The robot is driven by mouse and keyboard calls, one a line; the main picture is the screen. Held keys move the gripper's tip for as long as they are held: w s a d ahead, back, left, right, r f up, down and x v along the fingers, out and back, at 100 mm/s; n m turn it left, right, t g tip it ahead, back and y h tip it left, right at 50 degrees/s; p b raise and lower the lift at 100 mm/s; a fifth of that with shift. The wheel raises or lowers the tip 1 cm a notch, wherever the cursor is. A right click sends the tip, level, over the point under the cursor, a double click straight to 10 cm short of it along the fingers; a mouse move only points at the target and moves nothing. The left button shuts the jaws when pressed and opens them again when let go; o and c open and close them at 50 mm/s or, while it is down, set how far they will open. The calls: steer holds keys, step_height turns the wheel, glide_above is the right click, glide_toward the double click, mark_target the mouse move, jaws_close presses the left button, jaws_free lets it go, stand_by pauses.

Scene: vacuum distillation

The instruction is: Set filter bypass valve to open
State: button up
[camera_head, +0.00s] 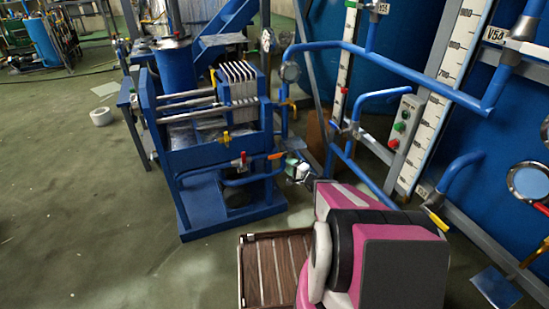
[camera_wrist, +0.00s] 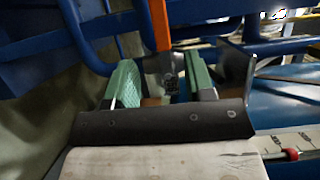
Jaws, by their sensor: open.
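An orange valve handle (camera_head: 277,155) sticks out at the right end of the low blue pipe on the filter press; I take it as the filter bypass valve, but no label can be read. In the wrist view the orange handle (camera_wrist: 160,25) stands upright above a grey metal valve body (camera_wrist: 160,72). My gripper (camera_wrist: 162,84) is open, with one green-padded finger on each side of that valve body. I cannot tell whether the pads touch it. In the head view my gripper (camera_head: 292,166) is small, just right of the orange handle and partly hidden by my arm.
The blue filter press (camera_head: 205,150) carries other valves with a red handle (camera_head: 240,160) and a yellow handle (camera_head: 225,138). Blue pipes (camera_head: 400,68) and a control box (camera_head: 403,128) stand at the right. The green floor at left is mostly clear.

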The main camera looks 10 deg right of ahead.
mark_target(275, 157)
steer(key=x, duration=1)
steer(key=shift+w+a, duration=0.1)
steer(key=shift+a, duration=0.1)
steer(key=shift+c, duration=0.3)
jaws_close()
